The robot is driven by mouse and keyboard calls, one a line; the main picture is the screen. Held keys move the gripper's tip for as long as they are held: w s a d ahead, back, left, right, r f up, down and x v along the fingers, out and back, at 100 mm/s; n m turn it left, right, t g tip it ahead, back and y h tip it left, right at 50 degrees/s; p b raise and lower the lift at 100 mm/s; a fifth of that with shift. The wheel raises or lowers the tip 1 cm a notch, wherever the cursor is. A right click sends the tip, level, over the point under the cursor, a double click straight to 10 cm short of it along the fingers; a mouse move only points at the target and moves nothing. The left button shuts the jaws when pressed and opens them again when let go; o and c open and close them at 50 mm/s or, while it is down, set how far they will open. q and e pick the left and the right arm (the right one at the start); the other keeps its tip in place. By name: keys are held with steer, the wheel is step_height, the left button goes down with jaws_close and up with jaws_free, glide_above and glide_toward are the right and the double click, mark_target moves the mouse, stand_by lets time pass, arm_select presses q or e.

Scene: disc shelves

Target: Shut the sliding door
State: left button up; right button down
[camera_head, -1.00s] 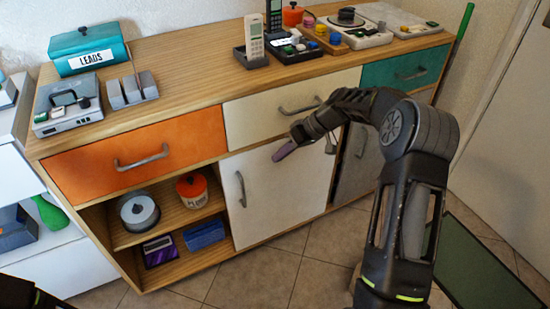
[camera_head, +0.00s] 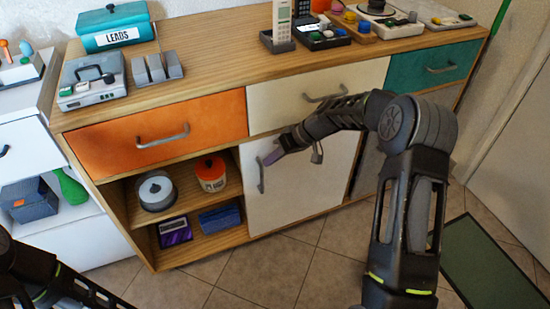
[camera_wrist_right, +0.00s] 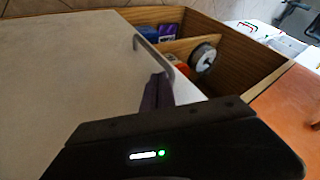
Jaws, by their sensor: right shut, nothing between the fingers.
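The sliding door (camera_head: 300,188) is a white panel under the cream drawer, with a grey vertical handle (camera_head: 261,175) near its left edge. The compartment to its left stands open. My right gripper (camera_head: 271,156) is shut and empty, in front of the door close to the handle's upper end. In the right wrist view the pale door (camera_wrist_right: 70,80) fills the left, and the dark purplish fingers (camera_wrist_right: 157,93) are beside the handle (camera_wrist_right: 150,50). I cannot tell whether they touch it. My left gripper is out of view; only part of my left arm shows at lower left.
The open shelves hold a disc spindle (camera_head: 156,190), an orange-lidded pot (camera_head: 211,174), a purple box (camera_head: 175,232) and a blue box (camera_head: 220,217). The orange drawer (camera_head: 155,135) is above. Tiled floor in front is clear. A green mat (camera_head: 490,265) lies at right.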

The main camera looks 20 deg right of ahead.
steer(key=shift+a, duration=0.15)
